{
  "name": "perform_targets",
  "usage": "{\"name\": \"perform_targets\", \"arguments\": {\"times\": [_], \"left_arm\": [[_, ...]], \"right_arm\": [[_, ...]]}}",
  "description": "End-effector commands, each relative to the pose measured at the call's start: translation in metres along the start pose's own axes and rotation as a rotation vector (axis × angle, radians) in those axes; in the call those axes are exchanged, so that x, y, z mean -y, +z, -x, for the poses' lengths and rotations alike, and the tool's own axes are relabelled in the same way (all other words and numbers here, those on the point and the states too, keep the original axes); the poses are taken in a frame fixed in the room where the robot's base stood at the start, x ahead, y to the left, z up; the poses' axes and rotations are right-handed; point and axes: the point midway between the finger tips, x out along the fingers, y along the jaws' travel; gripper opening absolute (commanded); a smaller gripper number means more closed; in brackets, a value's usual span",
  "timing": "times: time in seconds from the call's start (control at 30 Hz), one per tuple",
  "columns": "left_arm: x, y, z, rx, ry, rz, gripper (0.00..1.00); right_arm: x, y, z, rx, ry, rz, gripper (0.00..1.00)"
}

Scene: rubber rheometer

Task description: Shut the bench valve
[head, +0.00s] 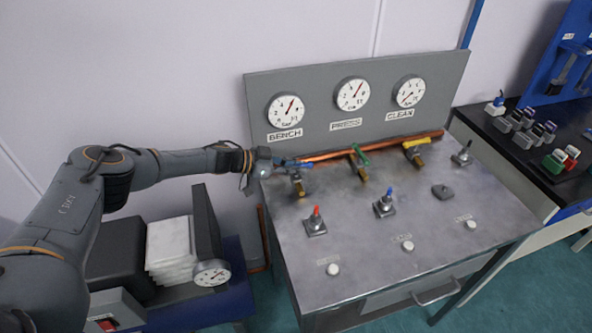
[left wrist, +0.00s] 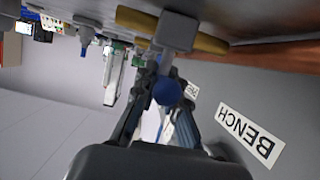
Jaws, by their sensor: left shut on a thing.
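The bench valve (head: 298,186) is the leftmost valve along the copper pipe at the back of the metal bench, below the BENCH gauge (head: 286,110). Its blue handle (head: 296,163) lies roughly along the pipe in the head view. My left gripper (head: 272,163) reaches it from the left and is shut on the handle. In the left wrist view the blue handle (left wrist: 167,92) sits between the fingers (left wrist: 158,98), below the grey valve body (left wrist: 178,30). The fingers partly hide the handle. The BENCH gauge needle points up and right. My right gripper is out of view.
Red (head: 316,220) and blue (head: 385,204) toggles stand in front. A blue cart (head: 235,276) with white slabs is left of the bench.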

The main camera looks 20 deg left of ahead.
Motion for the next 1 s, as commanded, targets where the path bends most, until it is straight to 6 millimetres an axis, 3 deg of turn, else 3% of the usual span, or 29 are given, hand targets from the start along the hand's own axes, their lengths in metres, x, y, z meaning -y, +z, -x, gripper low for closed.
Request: {"name": "perform_targets", "arguments": {"times": [0.43,0.47,0.57,0.87,1.0], "left_arm": [[0.001,-0.003,0.001,-0.004,0.008,-0.006,0.0],[0.001,-0.003,0.001,-0.004,0.008,-0.006,0.13],[0.001,-0.002,0.0,-0.004,0.008,-0.005,0.34],[0.001,-0.001,0.001,-0.002,0.008,-0.004,0.34],[0.002,0.0,0.012,-0.001,0.007,-0.004,0.34]], "right_arm": [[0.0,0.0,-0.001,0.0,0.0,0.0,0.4],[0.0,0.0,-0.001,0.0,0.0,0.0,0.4],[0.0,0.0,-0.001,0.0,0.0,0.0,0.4],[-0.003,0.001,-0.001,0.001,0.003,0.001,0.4],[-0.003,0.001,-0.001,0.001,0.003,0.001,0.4]]}}
